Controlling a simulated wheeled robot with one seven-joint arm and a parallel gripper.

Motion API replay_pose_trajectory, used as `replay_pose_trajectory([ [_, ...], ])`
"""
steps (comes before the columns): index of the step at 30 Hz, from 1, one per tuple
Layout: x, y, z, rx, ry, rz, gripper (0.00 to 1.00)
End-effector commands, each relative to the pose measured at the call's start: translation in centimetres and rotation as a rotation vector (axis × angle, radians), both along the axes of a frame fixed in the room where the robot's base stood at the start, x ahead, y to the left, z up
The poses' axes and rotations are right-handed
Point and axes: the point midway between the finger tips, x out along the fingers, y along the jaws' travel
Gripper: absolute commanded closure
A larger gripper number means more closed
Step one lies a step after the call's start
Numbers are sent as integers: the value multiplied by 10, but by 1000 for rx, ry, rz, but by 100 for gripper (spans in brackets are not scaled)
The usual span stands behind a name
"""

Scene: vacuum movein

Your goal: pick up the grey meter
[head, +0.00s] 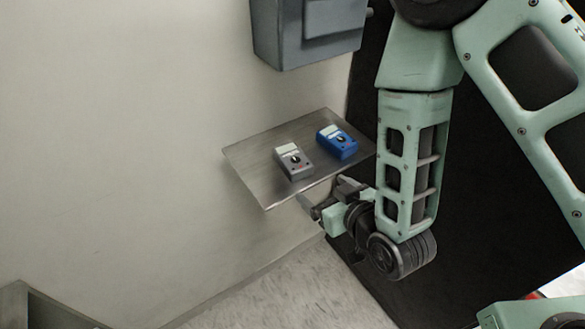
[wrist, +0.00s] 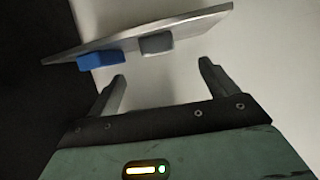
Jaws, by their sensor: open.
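The grey meter (head: 293,161) lies on a small metal shelf (head: 249,163) fixed to the wall, left of the blue meter (head: 337,142). In the wrist view the grey meter (wrist: 157,43) shows as a grey block on the tilted shelf (wrist: 195,22), with the blue meter (wrist: 100,60) to its left. My gripper (head: 322,195) is by the shelf's front edge, close to the grey meter but apart from it. In the wrist view its two fingers (wrist: 162,82) are spread wide with nothing between them. The grey meter appears ahead, between the finger directions.
A grey wall box (head: 307,35) hangs above the shelf. A dark panel (head: 480,190) stands to the right behind my arm. A grey box edge (head: 35,305) shows at the lower left. The shelf's left part is bare.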

Motion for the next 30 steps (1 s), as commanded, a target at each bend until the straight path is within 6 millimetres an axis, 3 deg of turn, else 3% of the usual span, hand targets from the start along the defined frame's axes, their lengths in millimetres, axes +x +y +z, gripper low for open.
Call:
replay_pose_trajectory([
  [6,20,11,-14,4,-4,-1,15],
  [30,46,25,-19,1,2,-1,15],
])
